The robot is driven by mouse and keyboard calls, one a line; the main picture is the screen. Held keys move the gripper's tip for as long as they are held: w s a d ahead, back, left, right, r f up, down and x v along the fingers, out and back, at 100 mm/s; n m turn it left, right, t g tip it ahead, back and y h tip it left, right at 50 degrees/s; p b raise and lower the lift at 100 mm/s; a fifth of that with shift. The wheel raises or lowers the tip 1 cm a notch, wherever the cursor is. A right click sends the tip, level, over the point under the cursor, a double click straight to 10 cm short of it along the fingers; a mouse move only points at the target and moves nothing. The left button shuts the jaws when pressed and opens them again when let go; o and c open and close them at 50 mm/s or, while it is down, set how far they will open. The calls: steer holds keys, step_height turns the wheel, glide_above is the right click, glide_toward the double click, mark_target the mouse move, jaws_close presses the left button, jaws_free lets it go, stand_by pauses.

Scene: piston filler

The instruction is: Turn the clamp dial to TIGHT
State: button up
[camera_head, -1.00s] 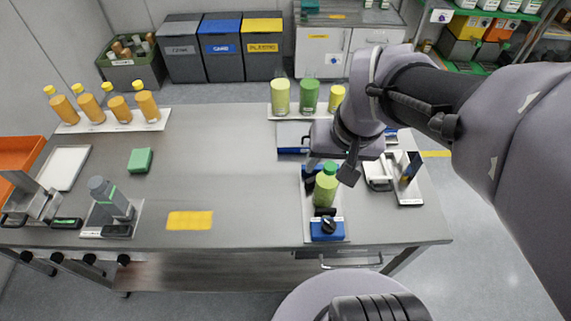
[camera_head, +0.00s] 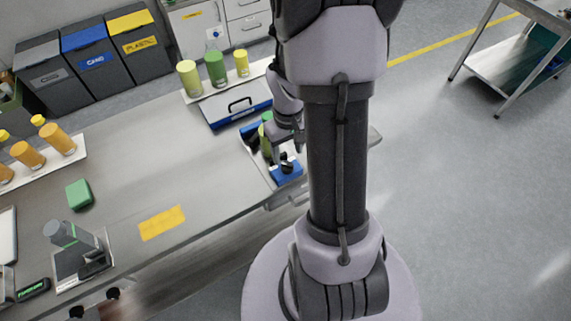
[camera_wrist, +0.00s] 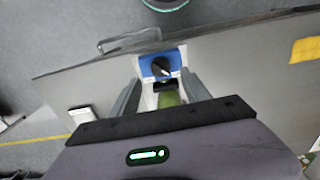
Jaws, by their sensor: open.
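The clamp dial (camera_wrist: 160,66) is a black knob with a pale pointer mark on a blue block (camera_wrist: 147,63). The blue block also shows in the head view (camera_head: 289,179), at the near end of a light tray. A green bottle (camera_wrist: 169,99) stands just behind the block, partly hidden by my wrist. My gripper (camera_wrist: 161,77) is open, its two grey fingers on either side of the bottle and pointing toward the dial. The fingers appear apart from the dial. In the head view my arm partly hides the bottle. I cannot read the dial's markings.
A blue-and-white case with a black handle (camera_head: 240,104) lies behind the clamp. Several bottles with green and yellow contents (camera_head: 215,69) stand beyond it. A green block (camera_head: 79,194) and a yellow label (camera_head: 162,222) lie left on the table. Open floor is at right.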

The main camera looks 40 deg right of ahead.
mark_target(287, 166)
step_height(287, 166, down, 6)
steer(key=shift+f+b, duration=0.1)
steer(key=shift+b, duration=0.55)
steer(key=shift+c, duration=0.4)
jaws_close()
